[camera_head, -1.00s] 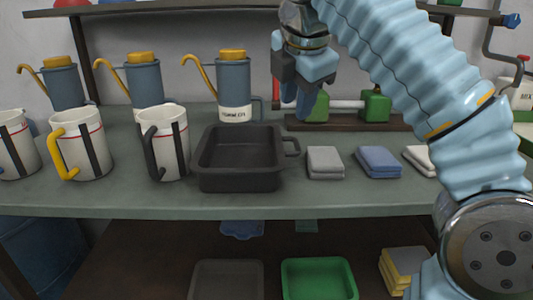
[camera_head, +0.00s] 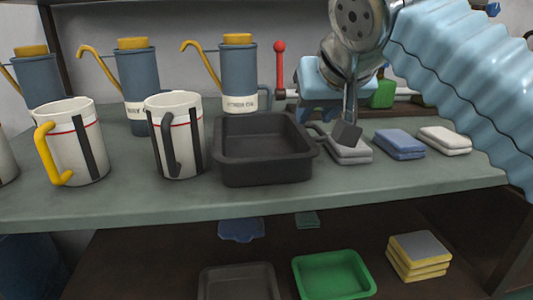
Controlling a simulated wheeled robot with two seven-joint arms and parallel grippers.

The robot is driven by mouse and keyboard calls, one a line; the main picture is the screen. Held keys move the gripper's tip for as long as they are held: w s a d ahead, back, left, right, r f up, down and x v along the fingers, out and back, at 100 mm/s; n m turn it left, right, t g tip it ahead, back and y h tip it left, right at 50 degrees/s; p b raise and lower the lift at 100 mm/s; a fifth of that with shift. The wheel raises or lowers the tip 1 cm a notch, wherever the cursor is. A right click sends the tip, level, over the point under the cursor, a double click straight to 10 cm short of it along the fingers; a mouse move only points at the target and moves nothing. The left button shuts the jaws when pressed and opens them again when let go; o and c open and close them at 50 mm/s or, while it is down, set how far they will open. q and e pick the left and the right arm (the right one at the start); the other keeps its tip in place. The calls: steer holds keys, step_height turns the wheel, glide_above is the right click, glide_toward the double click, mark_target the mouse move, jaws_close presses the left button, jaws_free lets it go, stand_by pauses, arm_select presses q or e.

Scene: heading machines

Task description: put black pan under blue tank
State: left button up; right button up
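No thing is clearly the blue tank; a dark blue body (camera_head: 38,255) at the lower left is cut off, and several blue-grey oil cans stand behind. My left gripper is out of view.
White mugs (camera_head: 75,145) stand left of the pan. Grey (camera_head: 349,152), blue (camera_head: 399,144) and white (camera_head: 446,140) cloths lie to its right. A red-knobbed lever (camera_head: 280,75) rises behind. The shelf below holds a green tray (camera_head: 333,277), a dark tray (camera_head: 238,285) and yellow-grey pads (camera_head: 418,258).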

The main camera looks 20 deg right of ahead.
mark_target(300, 127)
steer(key=x, duration=0.7)
steer(key=shift+w+a+f+b, duration=0.1)
steer(key=shift+w+a+b, duration=0.2)
steer(key=shift+w, duration=0.3)
jaws_close()
